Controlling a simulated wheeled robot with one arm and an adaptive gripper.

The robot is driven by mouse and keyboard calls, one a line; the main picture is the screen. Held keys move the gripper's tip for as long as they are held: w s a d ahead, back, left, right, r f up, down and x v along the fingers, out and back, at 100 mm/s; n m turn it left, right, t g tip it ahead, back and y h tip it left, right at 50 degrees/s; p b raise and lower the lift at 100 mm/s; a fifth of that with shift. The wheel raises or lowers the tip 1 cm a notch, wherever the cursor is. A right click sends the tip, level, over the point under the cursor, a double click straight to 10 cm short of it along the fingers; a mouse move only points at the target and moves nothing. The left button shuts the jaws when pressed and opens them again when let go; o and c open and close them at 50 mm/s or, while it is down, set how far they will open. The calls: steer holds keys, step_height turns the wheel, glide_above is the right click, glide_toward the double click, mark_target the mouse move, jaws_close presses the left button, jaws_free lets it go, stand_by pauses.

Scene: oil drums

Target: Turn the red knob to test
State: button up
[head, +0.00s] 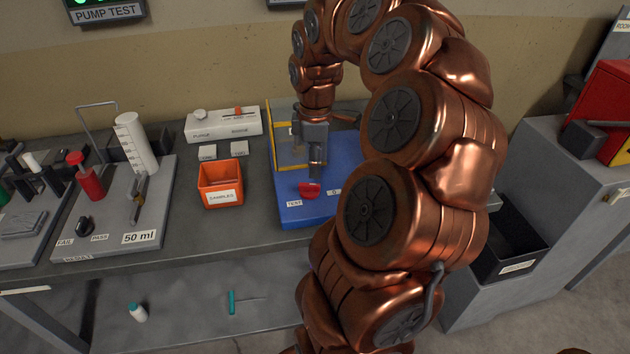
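The red knob (309,189) sits on the front part of a blue base (290,215) on the bench. A small white label reading "TEST" (294,203) is at its lower left, and another small label (334,192) is to its right. My gripper (316,172) points down just above and behind the knob, very close to it. Whether it touches the knob is unclear. The fingers look close together, but their tips are too small to tell whether they are open or shut. My arm hides the right side of the blue base.
An orange "SAMPLES" bin (221,186) stands left of the blue base. A yellow-edged panel (284,135) rises behind the knob. A white two-label box (223,125) lies at the back. Further left is a grey board (110,215) with a cylinder and red-handled part.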

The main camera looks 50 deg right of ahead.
mark_target(315, 185)
steer(key=shift+a+f+p, duration=0.1)
steer(key=shift+f+p, duration=0.3)
steer(key=shift+f, duration=2.6)
jaws_close()
